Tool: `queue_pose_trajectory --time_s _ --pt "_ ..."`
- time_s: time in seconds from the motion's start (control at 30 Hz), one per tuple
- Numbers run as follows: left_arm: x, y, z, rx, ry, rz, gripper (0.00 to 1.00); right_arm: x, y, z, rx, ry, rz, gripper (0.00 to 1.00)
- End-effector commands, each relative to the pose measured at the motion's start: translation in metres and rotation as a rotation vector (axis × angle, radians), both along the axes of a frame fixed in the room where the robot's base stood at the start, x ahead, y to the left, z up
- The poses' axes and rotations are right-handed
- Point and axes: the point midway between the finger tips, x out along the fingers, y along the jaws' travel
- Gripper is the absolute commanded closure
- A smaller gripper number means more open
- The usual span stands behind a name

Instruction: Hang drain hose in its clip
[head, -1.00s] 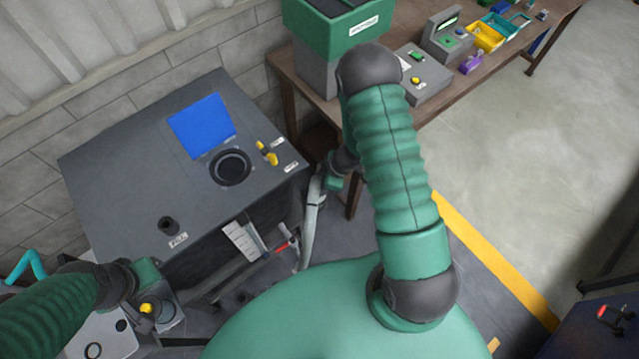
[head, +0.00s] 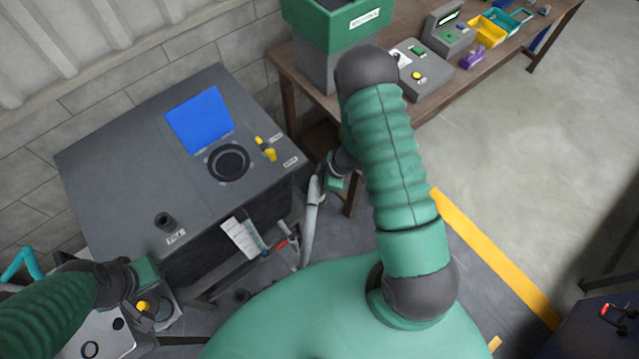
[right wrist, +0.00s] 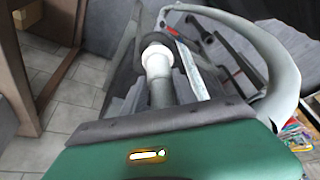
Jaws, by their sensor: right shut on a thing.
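The drain hose (head: 311,222) is a pale grey tube hanging in a curve beside the right end of the dark grey machine (head: 120,150). In the right wrist view the hose (right wrist: 285,62) loops over to the right, and a white collar (right wrist: 157,62) on a grey tube shows between my jaws. My right gripper (head: 322,182) is shut on the hose near its upper end; its jaws also show in the right wrist view (right wrist: 158,92). My left gripper (head: 158,305) is at the lower left, near a grey box with a yellow knob; its fingers are unclear. I cannot make out the clip.
The machine top carries a blue panel (head: 199,120), a round port (head: 228,162) and a yellow handle (head: 266,149). A wooden bench (head: 300,85) with a green bin (head: 335,35) stands close to my right arm. Open floor (head: 530,170) lies to the right.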

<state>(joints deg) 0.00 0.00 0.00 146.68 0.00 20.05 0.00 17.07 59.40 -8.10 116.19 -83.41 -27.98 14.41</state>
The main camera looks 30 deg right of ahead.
Motion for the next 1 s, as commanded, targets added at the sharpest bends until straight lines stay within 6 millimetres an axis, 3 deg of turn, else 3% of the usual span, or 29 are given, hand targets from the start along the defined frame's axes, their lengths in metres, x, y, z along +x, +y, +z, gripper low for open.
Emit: queue_pose_trajectory --time_s 0.93,0.97,1.0 --pt "0.000 0.000 -0.020 0.000 0.000 0.000 1.00 0.000 0.000 -0.030 0.001 -0.001 0.000 1.00" --pt "0.000 0.000 -0.020 0.000 0.000 0.000 1.00 0.000 0.000 -0.029 0.001 -0.001 0.000 0.65" --pt "0.000 0.000 -0.019 0.000 0.000 0.000 1.00 0.000 0.000 -0.028 0.001 -0.001 0.000 0.59"
